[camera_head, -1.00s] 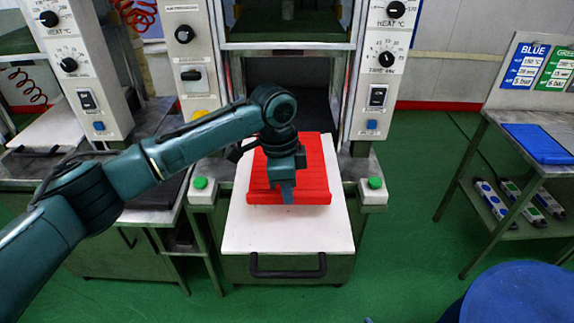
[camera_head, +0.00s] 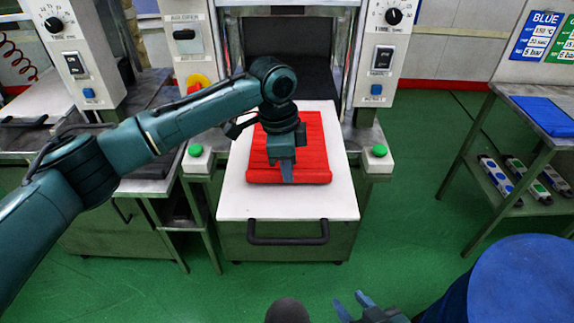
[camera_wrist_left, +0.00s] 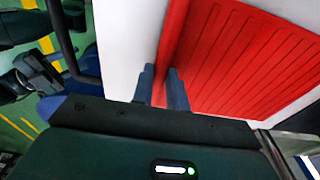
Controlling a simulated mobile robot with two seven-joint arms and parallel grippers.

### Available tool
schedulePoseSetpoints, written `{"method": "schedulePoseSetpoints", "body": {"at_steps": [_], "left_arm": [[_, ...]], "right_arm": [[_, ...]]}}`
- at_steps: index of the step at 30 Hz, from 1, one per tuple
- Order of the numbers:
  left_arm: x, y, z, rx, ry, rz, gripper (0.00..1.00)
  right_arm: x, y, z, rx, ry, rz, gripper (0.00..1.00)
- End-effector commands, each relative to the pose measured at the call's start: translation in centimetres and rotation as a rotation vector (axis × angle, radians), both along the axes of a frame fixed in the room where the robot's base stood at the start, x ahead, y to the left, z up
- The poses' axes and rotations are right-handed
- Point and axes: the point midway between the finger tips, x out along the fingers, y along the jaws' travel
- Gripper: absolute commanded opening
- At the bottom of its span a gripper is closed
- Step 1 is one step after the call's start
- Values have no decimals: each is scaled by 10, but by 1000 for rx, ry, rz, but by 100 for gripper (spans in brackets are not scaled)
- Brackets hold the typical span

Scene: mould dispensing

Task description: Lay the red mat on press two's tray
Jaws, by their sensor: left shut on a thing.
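The red mat (camera_head: 317,150) is a ribbed square over the white pulled-out tray (camera_head: 290,205) of the middle press. It lies flat, on or just above the tray; I cannot tell which. My left gripper (camera_head: 287,172) is shut on the mat's front edge; the left wrist view shows that edge of the mat (camera_wrist_left: 250,60) between its fingers (camera_wrist_left: 161,88). The tray (camera_wrist_left: 125,35) shows beside the mat there. My right gripper (camera_head: 352,304) is at the bottom of the head view, its fingers apart and empty.
Green buttons (camera_head: 195,150) and (camera_head: 379,150) flank the tray. A black handle (camera_head: 288,240) is on its front. A blue drum (camera_head: 525,285) stands at the lower right. A side table at right holds a blue mat (camera_head: 545,115). Another press (camera_head: 80,60) stands left.

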Motion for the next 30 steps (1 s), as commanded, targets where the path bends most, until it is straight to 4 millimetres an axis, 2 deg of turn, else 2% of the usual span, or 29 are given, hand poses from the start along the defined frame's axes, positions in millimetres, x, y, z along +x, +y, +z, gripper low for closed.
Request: {"method": "schedulePoseSetpoints", "body": {"at_steps": [22, 23, 30], "left_arm": [[0, 0, -6, -2, -2, -1, 0], [1, 0, -6, -2, -2, -1, 17], [0, 0, -7, -1, -1, 0, 37]], "right_arm": [[2, -2, 0, 0, 2, -12, 36], [2, -2, 0, 0, 2, -12, 36], [2, -2, -1, 0, 2, -12, 36]]}}
